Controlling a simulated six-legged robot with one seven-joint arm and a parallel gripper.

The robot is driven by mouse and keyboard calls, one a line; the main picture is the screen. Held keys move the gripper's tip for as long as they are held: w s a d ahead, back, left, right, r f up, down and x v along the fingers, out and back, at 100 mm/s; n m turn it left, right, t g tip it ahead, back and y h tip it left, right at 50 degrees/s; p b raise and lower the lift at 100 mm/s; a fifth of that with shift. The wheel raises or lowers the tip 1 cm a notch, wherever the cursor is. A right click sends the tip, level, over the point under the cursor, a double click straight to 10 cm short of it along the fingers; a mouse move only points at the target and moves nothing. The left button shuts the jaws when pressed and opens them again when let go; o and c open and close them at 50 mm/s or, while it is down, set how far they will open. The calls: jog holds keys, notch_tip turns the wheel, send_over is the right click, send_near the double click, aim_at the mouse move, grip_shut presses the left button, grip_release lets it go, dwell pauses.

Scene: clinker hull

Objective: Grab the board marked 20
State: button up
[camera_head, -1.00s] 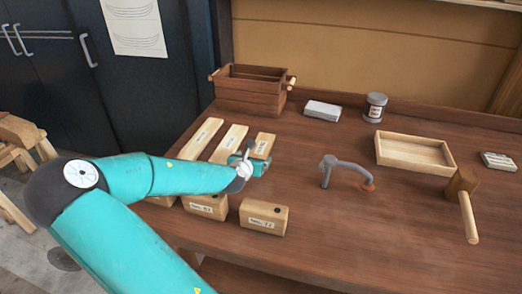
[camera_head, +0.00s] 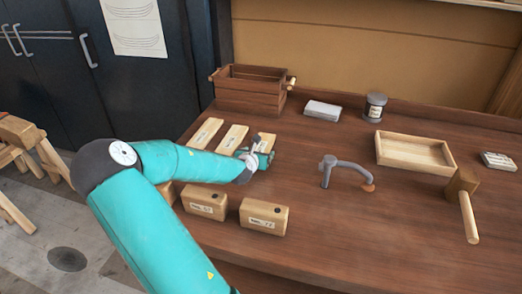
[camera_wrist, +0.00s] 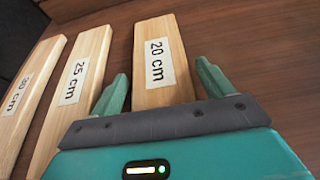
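The board marked 20 cm (camera_wrist: 155,28) is pale wood with a white label. It lies flat on the bench in the wrist view, reaching between the two fingers of my gripper (camera_wrist: 163,84). The fingers are open, one on each side of its near part; I cannot tell how high they are above it. In the head view the same board (camera_head: 268,139) is partly hidden by my gripper (camera_head: 262,157). To its left lie the 25 cm board (camera_wrist: 80,75) and, farther left, the longer 30 cm board (camera_wrist: 30,95).
Labelled wooden blocks (camera_head: 264,216) stand along the bench's near edge. A brown crate (camera_head: 250,95) is behind the boards. A grey curved tool (camera_head: 345,167), a shallow tray (camera_head: 415,153) and a mallet (camera_head: 463,190) lie to the right. Bare bench lies in the front right.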

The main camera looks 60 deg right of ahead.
jog(key=c, duration=0.8)
jog(key=shift+r, duration=0.1)
